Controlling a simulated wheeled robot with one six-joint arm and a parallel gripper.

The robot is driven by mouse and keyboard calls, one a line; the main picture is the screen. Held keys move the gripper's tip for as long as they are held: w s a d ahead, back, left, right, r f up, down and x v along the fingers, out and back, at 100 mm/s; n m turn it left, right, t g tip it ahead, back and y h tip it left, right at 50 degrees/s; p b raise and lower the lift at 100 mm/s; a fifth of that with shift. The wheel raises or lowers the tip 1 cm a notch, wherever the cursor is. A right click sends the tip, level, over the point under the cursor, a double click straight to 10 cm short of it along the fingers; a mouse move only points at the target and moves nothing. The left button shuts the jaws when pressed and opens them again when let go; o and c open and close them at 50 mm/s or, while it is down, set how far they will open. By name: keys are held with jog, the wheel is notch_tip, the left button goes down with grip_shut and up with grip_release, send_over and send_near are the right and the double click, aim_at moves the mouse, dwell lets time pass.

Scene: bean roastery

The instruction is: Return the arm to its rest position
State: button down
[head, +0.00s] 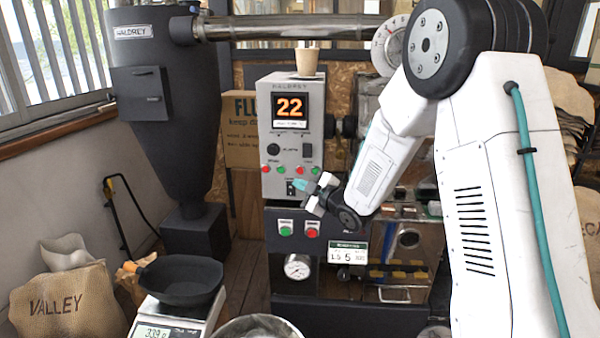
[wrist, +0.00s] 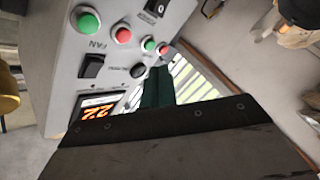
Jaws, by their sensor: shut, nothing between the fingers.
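My white arm (head: 475,205) reaches in from the right side of the head view, bent at the elbow, with its forearm slanting down to the left. My gripper (head: 299,186) has teal fingers and is in front of the lower part of the grey control panel (head: 312,112). In the wrist view the fingers of my gripper (wrist: 157,86) show dark green beyond the dark housing, close together with nothing between them. The control panel (wrist: 60,75) appears turned there, with its buttons and orange display. I cannot tell how far the fingertips are from the panel.
A beige cup (head: 307,62) stands on top of the panel. At left are a dark hopper (head: 160,100), a scale (head: 158,325) bearing a black pan (head: 180,282), and a burlap sack (head: 65,300). A metal pipe (head: 285,27) runs above.

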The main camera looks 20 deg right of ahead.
jog(key=s+d+f+m+g+h, duration=0.4)
jog(key=d+f+m+g+h, duration=0.1)
jog(key=f, duration=0.4)
jog(key=s+d+r+m+g+h, duration=0.1)
jog(key=s+d+m+g+h, duration=0.25)
jog(key=s, duration=0.55)
jog(key=s+a+r+m+g, duration=0.2)
jog(key=s+r, duration=0.3)
jog(key=s, duration=0.6)
jog(key=s+a+r+m+g+y, duration=0.1)
jog(key=s+r+m+g, duration=0.1)
jog(key=s+r, duration=0.4)
jog(key=s+a+r+m+g, duration=0.2)
jog(key=s+r, duration=0.3)
jog(key=s, duration=1.1)
jog(key=shift+s+a+r+y, duration=0.15)
jog(key=shift+s+a+y, duration=0.15)
jog(key=shift+a+y, duration=0.05)
